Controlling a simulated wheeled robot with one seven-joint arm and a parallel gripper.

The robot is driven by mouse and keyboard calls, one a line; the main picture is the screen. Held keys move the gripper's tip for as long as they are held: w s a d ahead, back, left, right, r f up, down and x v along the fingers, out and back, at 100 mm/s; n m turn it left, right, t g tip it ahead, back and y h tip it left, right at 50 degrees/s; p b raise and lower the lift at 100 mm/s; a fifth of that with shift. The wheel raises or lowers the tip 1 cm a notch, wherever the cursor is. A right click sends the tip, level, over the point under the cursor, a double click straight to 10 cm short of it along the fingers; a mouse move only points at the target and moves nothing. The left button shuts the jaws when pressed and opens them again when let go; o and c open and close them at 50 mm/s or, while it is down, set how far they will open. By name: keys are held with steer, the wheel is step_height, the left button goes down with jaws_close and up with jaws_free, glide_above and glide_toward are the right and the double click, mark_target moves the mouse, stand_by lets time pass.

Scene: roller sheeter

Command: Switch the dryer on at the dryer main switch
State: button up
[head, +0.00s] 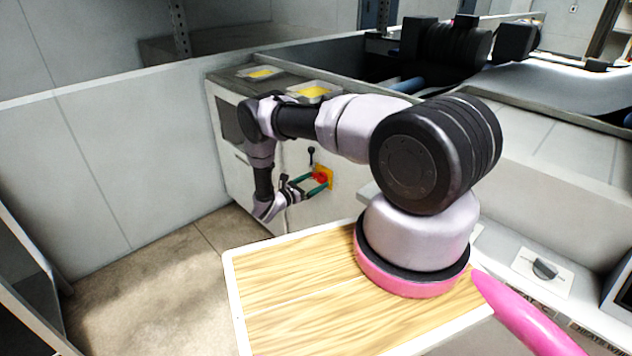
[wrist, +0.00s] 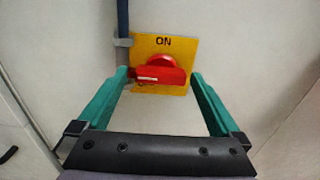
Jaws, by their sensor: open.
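The dryer main switch is a red rotary handle (wrist: 160,72) on a yellow plate (wrist: 183,48) marked ON at the top. The lettering below the handle is partly hidden. The handle lies about level, with a white mark on its left part. In the head view the red handle (head: 320,177) is on the light cabinet front, just beyond my fingertips. My gripper (wrist: 160,85) is open, with one green finger on each side of the handle. In the head view my gripper (head: 308,183) faces the plate. I cannot tell whether the fingers touch the handle.
A dark conduit (wrist: 122,25) with a grey clamp runs beside the plate's left edge. A small black knob or lever (head: 311,154) sits above the plate. A wooden top (head: 290,300) lies under my arm base. Open floor (head: 150,285) is at the left.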

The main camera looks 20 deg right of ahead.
steer(key=shift+w+d, duration=0.15)
steer(key=shift+d, duration=0.3)
steer(key=shift+c, duration=0.3)
steer(key=c, duration=1.2)
steer(key=shift+o, duration=0.2)
